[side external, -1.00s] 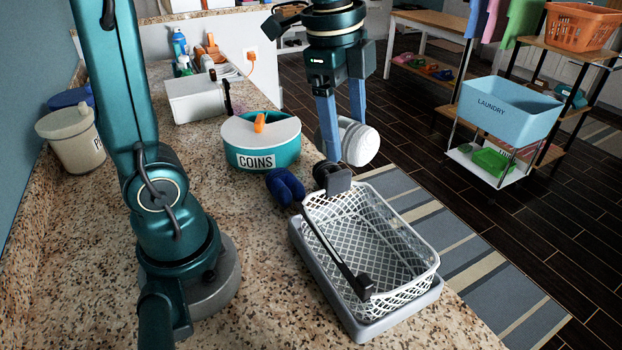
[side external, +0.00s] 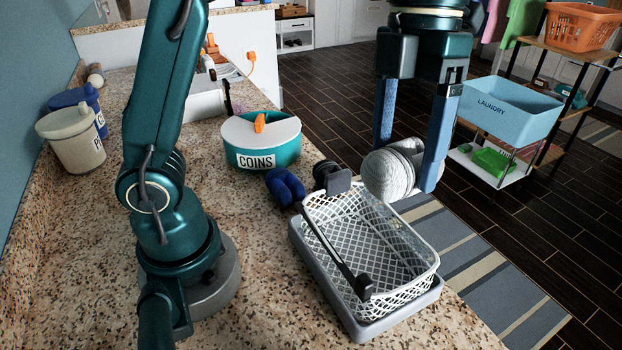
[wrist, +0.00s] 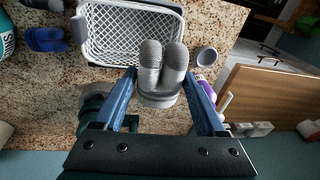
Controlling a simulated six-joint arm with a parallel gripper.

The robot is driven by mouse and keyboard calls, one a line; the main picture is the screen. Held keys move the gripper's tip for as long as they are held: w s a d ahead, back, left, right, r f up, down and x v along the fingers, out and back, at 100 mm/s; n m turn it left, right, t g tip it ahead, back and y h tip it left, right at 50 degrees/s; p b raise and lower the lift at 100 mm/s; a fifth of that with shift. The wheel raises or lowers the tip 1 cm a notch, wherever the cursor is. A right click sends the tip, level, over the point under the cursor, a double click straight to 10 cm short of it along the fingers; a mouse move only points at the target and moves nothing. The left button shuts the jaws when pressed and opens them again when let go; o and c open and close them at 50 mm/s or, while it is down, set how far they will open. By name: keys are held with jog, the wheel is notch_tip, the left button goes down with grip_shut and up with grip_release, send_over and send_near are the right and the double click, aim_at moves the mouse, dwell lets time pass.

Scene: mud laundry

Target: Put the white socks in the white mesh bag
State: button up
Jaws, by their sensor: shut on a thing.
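My gripper (side external: 405,168) is shut on the rolled white socks (side external: 388,176), with one blue finger on either side. It holds them above and just beyond the back right corner of the white mesh bag, which looks like an open basket (side external: 396,292). In the wrist view the socks (wrist: 162,68) sit between my fingertips (wrist: 160,76), with the mesh bag (wrist: 84,36) behind them. The bag's open top faces up and its inside looks empty; the socks partly cover its rim in the wrist view.
The bag stands in a grey tray (side external: 345,322) at the counter edge. A black clamp bar (side external: 335,254) runs along its left side. Dark blue rolled socks (side external: 285,187) and a teal COINS tin (side external: 270,150) stand behind it. A striped rug (side external: 490,262) lies on the floor.

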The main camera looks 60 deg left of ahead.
aim_at(384, 246)
jog(key=shift+s+d+f, duration=0.1)
jog(key=shift+d+f, duration=0.1)
jog(key=shift+f, duration=0.15)
notch_tip(384, 246, down, 18)
jog(key=shift+r, duration=0.15)
dwell(0.4)
jog(key=o, duration=1.3)
jog(key=shift+o, duration=0.2)
